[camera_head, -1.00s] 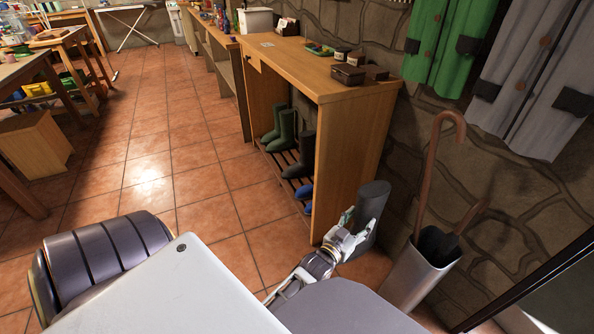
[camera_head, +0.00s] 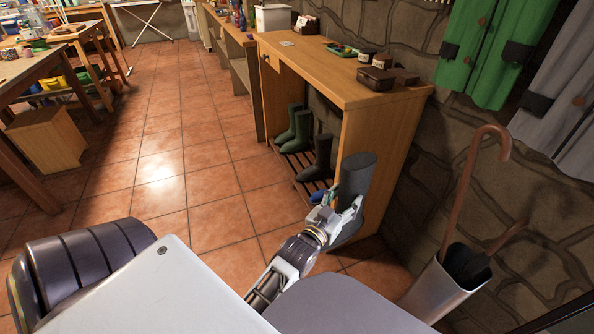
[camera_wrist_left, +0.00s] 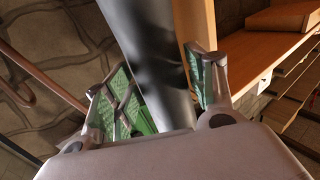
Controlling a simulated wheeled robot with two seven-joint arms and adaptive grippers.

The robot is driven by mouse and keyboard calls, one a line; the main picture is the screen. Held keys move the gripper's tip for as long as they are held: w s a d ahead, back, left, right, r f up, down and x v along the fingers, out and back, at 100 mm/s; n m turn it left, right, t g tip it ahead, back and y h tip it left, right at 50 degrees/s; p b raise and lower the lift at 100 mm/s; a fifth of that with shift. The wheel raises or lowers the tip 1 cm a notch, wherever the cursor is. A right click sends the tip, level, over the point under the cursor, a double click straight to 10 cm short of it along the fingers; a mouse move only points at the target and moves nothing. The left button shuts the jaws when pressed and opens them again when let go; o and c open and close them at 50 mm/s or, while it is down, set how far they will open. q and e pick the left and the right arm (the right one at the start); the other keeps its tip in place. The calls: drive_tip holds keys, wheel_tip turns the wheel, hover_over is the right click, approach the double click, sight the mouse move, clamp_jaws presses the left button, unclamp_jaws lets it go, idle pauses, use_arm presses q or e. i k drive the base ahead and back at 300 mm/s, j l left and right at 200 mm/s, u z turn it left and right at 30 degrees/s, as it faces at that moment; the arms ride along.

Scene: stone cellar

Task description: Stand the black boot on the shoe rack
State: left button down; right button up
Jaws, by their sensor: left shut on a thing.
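The black boot (camera_head: 358,178), dark grey in this light, is upright with a slight lean in front of the cabinet's near end panel. My left gripper (camera_head: 343,212) is shut on the boot's shaft from the left side. In the left wrist view the dark shaft (camera_wrist_left: 150,45) runs between the two green-padded fingers. The boot's foot is partly hidden, and I cannot tell how far it is from the floor. The slatted shoe rack (camera_head: 306,186) is low inside the open wooden cabinet, left of the held boot. My right gripper is not in view.
On the rack stand green boots (camera_head: 301,131), another dark boot (camera_head: 319,160) and a mostly hidden blue shoe (camera_head: 318,195). The wooden cabinet (camera_head: 385,135) has an end panel beside the held boot. An umbrella stand (camera_head: 443,283) is at right.

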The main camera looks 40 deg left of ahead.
sight(306, 165)
drive_tip(key=j+u, duration=0.25)
drive_tip(key=u, duration=0.2)
drive_tip(key=i+j+u, duration=0.15)
drive_tip(key=u, duration=0.3)
drive_tip(key=i+j+u, duration=0.1)
drive_tip(key=j+u, duration=0.2)
drive_tip(key=u, duration=0.15)
drive_tip(key=i+j+u, duration=0.15)
drive_tip(key=u, duration=0.3)
drive_tip(key=i+j+u, duration=0.15)
drive_tip(key=i+u, duration=0.2)
drive_tip(key=i+j+z, duration=0.1)
drive_tip(key=i+z, duration=0.4)
drive_tip(key=z, duration=0.25)
drive_tip(key=i+j+z, duration=0.1)
drive_tip(key=z, duration=0.35)
drive_tip(key=i+j+z, duration=0.2)
drive_tip(key=z, duration=0.25)
drive_tip(key=i+j+z, duration=0.25)
drive_tip(key=z, duration=0.2)
